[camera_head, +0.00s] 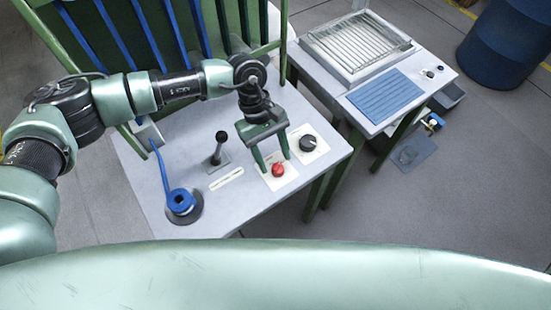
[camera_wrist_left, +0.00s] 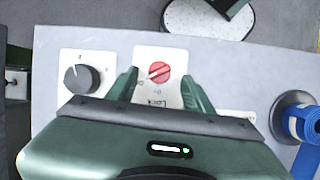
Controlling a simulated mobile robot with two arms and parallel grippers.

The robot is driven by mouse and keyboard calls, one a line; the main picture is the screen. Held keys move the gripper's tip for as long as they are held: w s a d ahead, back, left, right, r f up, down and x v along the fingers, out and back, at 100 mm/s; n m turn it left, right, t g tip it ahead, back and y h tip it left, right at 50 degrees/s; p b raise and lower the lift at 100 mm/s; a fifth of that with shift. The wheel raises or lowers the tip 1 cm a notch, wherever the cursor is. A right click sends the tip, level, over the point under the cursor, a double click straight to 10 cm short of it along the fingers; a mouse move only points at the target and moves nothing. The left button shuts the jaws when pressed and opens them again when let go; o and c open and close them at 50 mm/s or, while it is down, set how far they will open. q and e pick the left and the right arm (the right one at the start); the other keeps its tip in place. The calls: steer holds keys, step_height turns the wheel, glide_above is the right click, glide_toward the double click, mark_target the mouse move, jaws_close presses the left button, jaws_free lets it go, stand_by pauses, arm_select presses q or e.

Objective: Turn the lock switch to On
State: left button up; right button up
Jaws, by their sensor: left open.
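The lock switch (camera_head: 278,170) is a red round knob on a white plate on the grey control panel (camera_head: 240,205). In the left wrist view the red knob (camera_wrist_left: 159,72) has a white pointer line lying slantwise, and the plate below it reads "Lock". My left gripper (camera_head: 275,161) is open and points down close to the knob. In the wrist view its two green fingers (camera_wrist_left: 158,92) stand on either side of the plate's lower part. Whether a finger touches the knob cannot be told. My right gripper is not in view.
A black dial (camera_head: 308,143) sits right of the lock switch. A black lever (camera_head: 219,150) and a blue reel (camera_head: 181,202) stand to its left. A second table (camera_head: 440,75) with a blue ribbed pad (camera_head: 386,95) is at the right, and a blue barrel (camera_head: 505,45) stands beyond.

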arm_select(q)
steer(key=shift+x, duration=1.2)
steer(key=shift+c, duration=0.2)
